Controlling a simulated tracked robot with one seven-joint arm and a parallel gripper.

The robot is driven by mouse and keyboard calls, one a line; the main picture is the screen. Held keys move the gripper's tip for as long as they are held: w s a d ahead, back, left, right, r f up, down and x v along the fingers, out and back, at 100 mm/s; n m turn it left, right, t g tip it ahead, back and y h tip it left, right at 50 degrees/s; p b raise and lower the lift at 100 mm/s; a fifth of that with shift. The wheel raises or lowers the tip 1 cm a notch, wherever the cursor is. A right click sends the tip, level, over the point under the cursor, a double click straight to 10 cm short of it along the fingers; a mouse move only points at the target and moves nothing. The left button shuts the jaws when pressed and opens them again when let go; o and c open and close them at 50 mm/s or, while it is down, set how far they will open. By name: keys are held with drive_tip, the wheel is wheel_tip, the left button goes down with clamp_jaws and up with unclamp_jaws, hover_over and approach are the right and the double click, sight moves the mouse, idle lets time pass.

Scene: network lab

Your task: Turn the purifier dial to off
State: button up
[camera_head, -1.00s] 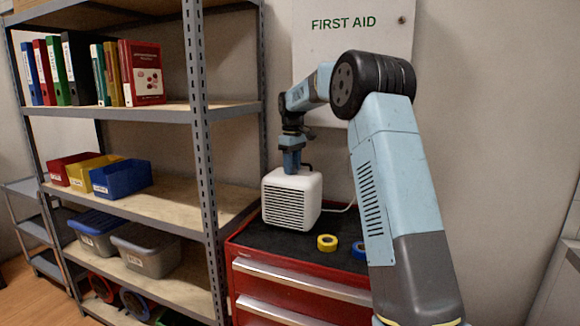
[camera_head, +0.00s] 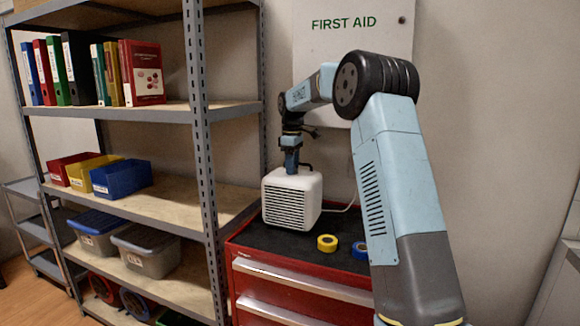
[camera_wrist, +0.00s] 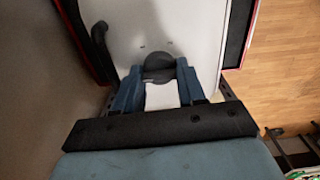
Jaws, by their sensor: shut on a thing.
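The purifier (camera_head: 292,200) is a white box with a slatted front, standing on the black top of the red tool cabinet. My gripper (camera_head: 291,168) points straight down at its top. In the wrist view, the dial (camera_wrist: 159,64) is a dark round knob on the white purifier top (camera_wrist: 140,22). My gripper (camera_wrist: 160,82) has its two blue fingers on either side of the dial, shut on it. The dial's marks and its setting cannot be made out. In the head view the dial is hidden by my fingers.
A yellow tape roll (camera_head: 327,243) and a blue tape roll (camera_head: 360,250) lie right of the purifier on the red cabinet (camera_head: 285,262). A grey shelf post (camera_head: 203,150) stands close on the left. A white first aid cabinet (camera_head: 345,40) hangs behind my arm.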

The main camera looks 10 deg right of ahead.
drive_tip(key=shift+d, duration=0.1)
drive_tip(key=o, duration=1.1)
drive_tip(key=shift+c, duration=0.2)
wheel_tip(320, 180, up, 14)
drive_tip(key=shift+f, duration=0.2)
